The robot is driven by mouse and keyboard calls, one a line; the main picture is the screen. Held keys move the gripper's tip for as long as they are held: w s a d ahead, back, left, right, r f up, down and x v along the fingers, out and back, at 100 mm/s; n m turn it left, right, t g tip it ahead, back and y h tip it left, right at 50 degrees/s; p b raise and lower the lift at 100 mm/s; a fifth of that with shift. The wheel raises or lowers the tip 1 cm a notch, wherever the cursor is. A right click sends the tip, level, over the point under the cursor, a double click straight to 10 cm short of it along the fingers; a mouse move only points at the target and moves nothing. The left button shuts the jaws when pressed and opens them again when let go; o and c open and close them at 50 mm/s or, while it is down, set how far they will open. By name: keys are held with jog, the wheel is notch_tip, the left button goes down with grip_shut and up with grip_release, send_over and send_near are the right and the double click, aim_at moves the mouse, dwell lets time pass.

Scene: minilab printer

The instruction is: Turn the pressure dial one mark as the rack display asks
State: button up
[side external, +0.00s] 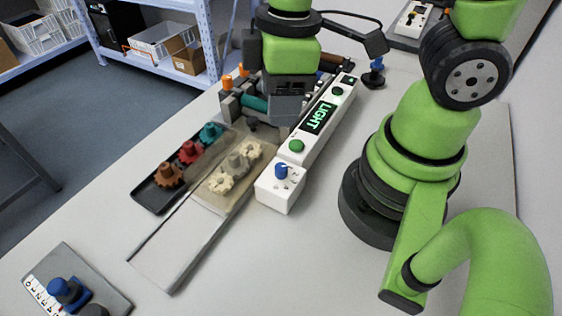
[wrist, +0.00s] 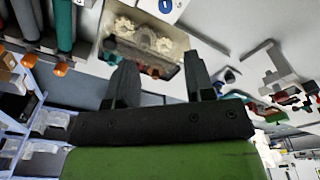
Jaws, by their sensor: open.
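The rack display (side external: 319,118) shows the word LIGHT in green on a long white bar. A blue knob (side external: 66,291) stands on a grey plate (side external: 108,290) with a marked white scale, at the lower left of the side view; I take it for the pressure dial. Its pointer setting is too small to read. My gripper (side external: 276,122) hangs over the rack beside the display, far from that knob, with its fingertips partly hidden. In the wrist view, my gripper's two fingers (wrist: 161,80) stand apart with nothing between them.
A white box with another blue knob (side external: 281,171) sits at the bar's near end. A tray (side external: 153,200) holds brown, red and teal gears; cream gears (side external: 221,183) lie beside it. The table between tray and grey plate is clear.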

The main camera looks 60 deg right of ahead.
aim_at(281, 166)
jog(key=f, duration=0.1)
jog(key=f+n, duration=0.2)
jog(key=shift+s+a+g, duration=0.25)
jog(key=shift+a+g, duration=0.05)
jog(key=shift+g, duration=0.1)
notch_tip(281, 166, down, 10)
jog(key=shift+r, duration=0.2)
grip_shut()
